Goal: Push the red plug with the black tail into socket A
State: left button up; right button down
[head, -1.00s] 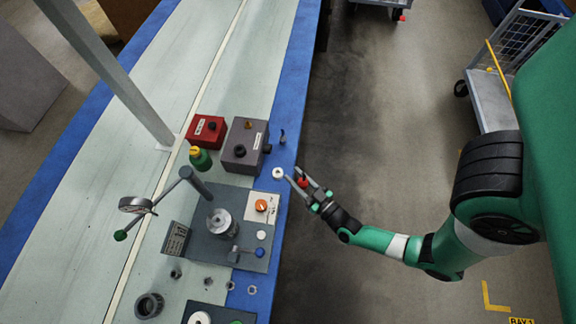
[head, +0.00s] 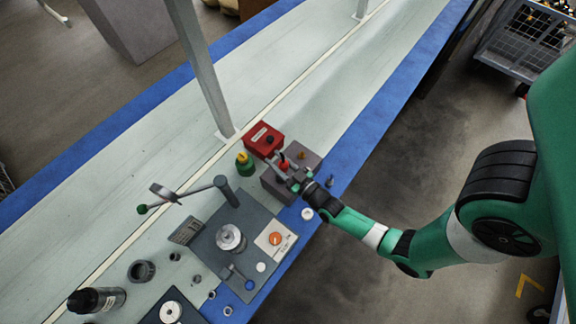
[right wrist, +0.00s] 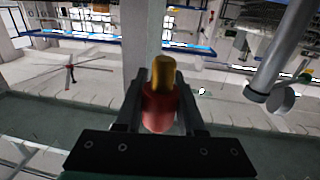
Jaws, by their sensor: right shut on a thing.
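The red plug (head: 284,165) is between the fingers of my right gripper (head: 287,171), over the grey box (head: 272,184) in the head view. My right gripper is shut on it. In the right wrist view the red plug (right wrist: 158,108) stands between the two fingers, with a brass-coloured end (right wrist: 163,70) pointing away from the wrist. A black tail cannot be made out clearly. The grey box has a brass-coloured fitting (head: 301,155) on top; the rest of its top is largely hidden by my gripper. I cannot read which socket is A. My left gripper is not in view.
A red box (head: 262,140) stands just behind the grey box, with a green bottle (head: 244,164) to its left. A small grey peg (head: 329,181) and a white ring (head: 307,213) are near the blue edge.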

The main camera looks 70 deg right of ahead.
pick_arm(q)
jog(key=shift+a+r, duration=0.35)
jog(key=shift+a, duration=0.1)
pick_arm(e)
jog(key=shift+w+d+r+h, duration=0.15)
jog(key=shift+w+d+r, duration=0.15)
jog(key=shift+r, duration=0.15)
jog(key=shift+w+d+r+h, duration=0.15)
jog(key=shift+w+r, duration=0.1)
jog(key=shift+r, duration=0.2)
pick_arm(q)
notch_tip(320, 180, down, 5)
jog(key=b, duration=0.5)
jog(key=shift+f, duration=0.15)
pick_arm(e)
notch_tip(320, 180, down, 6)
jog(key=shift+r, duration=0.1)
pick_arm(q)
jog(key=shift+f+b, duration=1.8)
pick_arm(e)
jog(key=shift+f, duration=2)
jog(key=shift+c, duration=2.2)
grip_release()
jog(key=shift+s, duration=0.1)
